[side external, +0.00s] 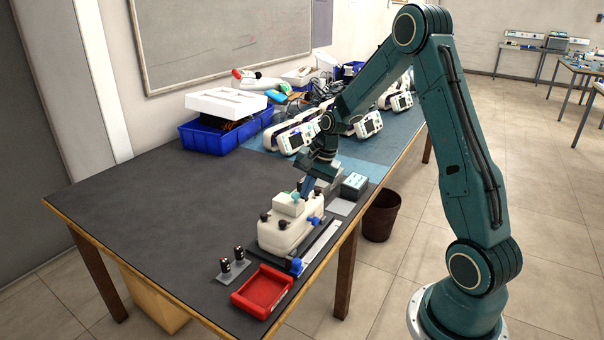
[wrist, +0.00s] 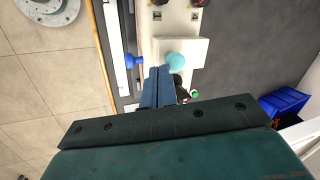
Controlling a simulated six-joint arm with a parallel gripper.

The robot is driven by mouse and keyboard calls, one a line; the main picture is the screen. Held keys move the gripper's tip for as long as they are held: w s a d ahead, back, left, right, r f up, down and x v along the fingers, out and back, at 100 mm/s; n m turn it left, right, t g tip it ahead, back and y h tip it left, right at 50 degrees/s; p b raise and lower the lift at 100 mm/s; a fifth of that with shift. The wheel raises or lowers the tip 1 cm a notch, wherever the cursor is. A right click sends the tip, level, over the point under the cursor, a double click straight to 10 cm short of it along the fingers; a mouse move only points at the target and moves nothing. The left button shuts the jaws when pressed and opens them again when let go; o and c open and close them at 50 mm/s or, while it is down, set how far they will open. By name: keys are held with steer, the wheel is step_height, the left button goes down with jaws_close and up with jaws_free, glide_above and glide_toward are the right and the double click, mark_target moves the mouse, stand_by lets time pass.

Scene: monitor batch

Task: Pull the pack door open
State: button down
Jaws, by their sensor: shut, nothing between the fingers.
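The white pack (side external: 285,232) lies on the dark table mat, near the table's front edge. A raised white plate (side external: 289,207), apparently its door, sits on top with a teal knob (side external: 295,197). In the wrist view the plate (wrist: 195,50) looks closed, and the teal knob (wrist: 176,62) is beside the fingertips. My gripper (side external: 303,193) points down over the pack, close to the knob; its blue fingers (wrist: 158,72) are together and empty. I cannot tell whether they touch the knob. The fingers hide part of the pack.
Blue clamps (side external: 296,266) and black knobs surround the pack. A red tray (side external: 263,290) and two batteries (side external: 232,260) on a grey plate stand in front. A small dark box (side external: 354,185) and several white monitors (side external: 368,126) are behind. The mat's left side is clear.

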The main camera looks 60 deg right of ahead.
steer(key=shift+w+r+g, duration=0.2)
steer(key=shift+g, duration=0.1)
steer(key=shift+w+r+g, duration=0.85)
steer(key=shift+w+g, duration=0.15)
steer(key=shift+w+r, duration=0.5)
steer(key=shift+w, duration=0.35)
steer(key=w+f, duration=0.1)
steer(key=w, duration=1.2)
steer(key=shift+r, duration=0.2)
steer(key=shift+r, duration=0.6)
